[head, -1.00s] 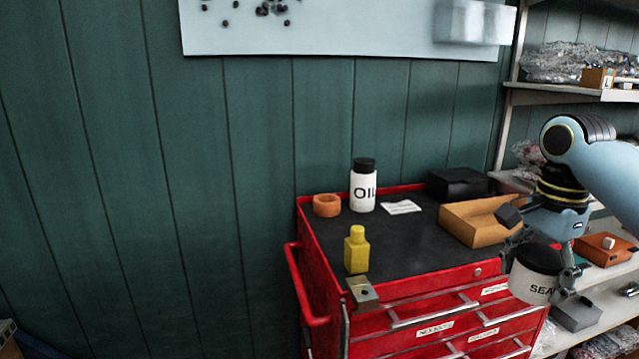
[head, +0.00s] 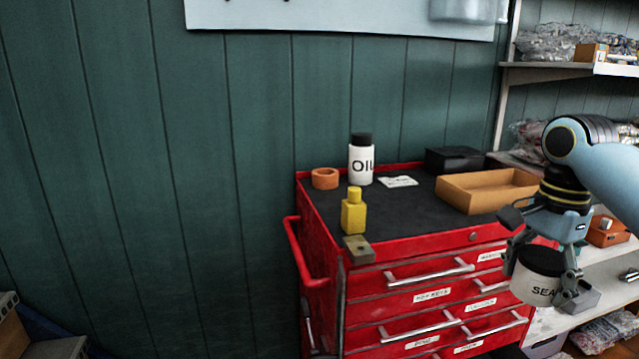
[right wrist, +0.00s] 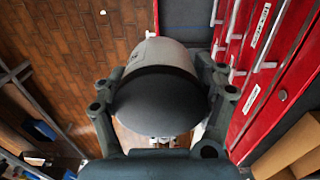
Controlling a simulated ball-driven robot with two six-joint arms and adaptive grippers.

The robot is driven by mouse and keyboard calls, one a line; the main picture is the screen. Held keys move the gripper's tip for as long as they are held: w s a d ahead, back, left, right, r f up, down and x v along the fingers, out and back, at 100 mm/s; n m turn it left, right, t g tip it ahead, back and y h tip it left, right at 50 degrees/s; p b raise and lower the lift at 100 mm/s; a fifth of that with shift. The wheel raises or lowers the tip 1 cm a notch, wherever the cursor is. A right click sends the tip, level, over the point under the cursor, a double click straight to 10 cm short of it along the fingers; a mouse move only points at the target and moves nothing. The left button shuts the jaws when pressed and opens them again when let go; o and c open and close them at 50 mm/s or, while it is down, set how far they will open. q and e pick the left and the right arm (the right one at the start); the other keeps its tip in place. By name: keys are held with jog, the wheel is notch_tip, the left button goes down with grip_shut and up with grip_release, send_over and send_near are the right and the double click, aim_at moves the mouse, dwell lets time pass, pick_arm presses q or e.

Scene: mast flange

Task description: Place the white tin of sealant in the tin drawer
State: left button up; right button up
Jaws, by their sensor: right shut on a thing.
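The white tin of sealant (head: 535,287) has a dark lid and black letters reading "SEA". My right gripper (head: 543,272) is shut on it and holds it upright in the air, in front of the right side of the red tool cabinet (head: 330,262). In the right wrist view the tin (right wrist: 160,52) sits between the two fingers, dark lid toward the camera. My left gripper is not in view.
On the cabinet top stand an OIL bottle (head: 361,163), a yellow bottle (head: 353,213), an orange ring (head: 325,179), an open tan box (head: 470,199) and a black box (head: 454,160). Shelves (head: 575,70) stand at the right.

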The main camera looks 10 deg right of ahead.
notch_tip(320, 180, down, 12)
jog(key=b, duration=0.9)
jog(key=shift+r+b, duration=0.15)
jog(key=shift+b, duration=0.2)
jog(key=shift+r, duration=0.15)
